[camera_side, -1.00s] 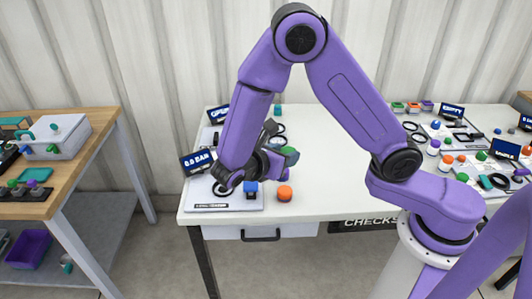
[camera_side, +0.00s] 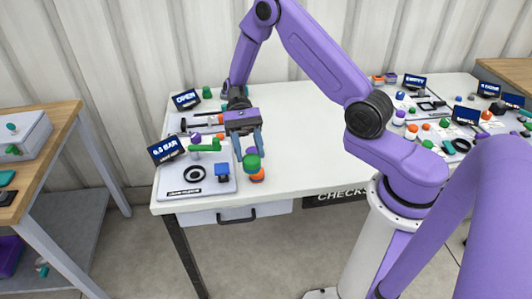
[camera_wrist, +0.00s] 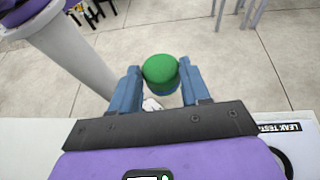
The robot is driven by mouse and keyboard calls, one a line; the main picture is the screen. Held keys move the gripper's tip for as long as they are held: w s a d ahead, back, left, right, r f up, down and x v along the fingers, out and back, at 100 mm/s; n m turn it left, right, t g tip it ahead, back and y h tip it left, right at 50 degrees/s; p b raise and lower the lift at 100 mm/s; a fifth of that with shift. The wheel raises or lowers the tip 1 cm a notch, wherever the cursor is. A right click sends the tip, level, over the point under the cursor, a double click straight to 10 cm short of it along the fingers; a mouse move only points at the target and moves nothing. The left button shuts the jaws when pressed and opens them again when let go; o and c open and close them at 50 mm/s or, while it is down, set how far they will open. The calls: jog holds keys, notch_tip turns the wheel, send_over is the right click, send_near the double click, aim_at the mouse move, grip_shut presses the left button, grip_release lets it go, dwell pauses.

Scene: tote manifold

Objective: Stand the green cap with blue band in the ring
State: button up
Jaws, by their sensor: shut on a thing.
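The green cap with blue band (camera_side: 251,163) is held between the two fingers of my gripper (camera_side: 249,147), with its blue band above the green part in the side view. In the wrist view the cap (camera_wrist: 160,69) sits between the blue fingertips of my gripper (camera_wrist: 160,82), its green end showing and a blue edge at lower right. The black ring (camera_side: 194,174) lies on the white board, left of the cap and apart from it. The ring is partly visible at the right edge of the wrist view (camera_wrist: 284,160).
An orange piece (camera_side: 257,176) shows just below the cap; whether they touch cannot be told. A green-handled valve (camera_side: 205,147) stands behind the ring. The table to the right (camera_side: 310,150) is clear.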

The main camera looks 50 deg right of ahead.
jog(key=w+d+r+m+t+y, duration=0.2)
jog(key=w+d+m+t+y, duration=0.2)
jog(key=w+m+t, duration=0.4)
jog(key=w+d+r+m+t+h, duration=0.2)
jog(key=w+d+m+t, duration=0.25)
jog(key=d, duration=0.35)
jog(key=w+d+r+m+t+h, duration=0.1)
jog(key=w+d+m+t+h, duration=0.15)
jog(key=d+m+t, duration=0.35)
jog(key=w+d+r+m+t+h, duration=0.2)
jog(key=w+d+m+t, duration=0.25)
jog(key=d, duration=0.45)
jog(key=shift+n+g+y, duration=0.25)
jog(key=shift+n+g, duration=0.15)
jog(key=shift+n, duration=0.1)
jog(key=shift+w+a+f, duration=0.1)
jog(key=shift+f, duration=4.6)
jog(key=shift+w+a+f, duration=0.1)
jog(key=shift+f, duration=4.6)
jog(key=o, duration=1.1)
jog(key=shift+d, duration=0.1)
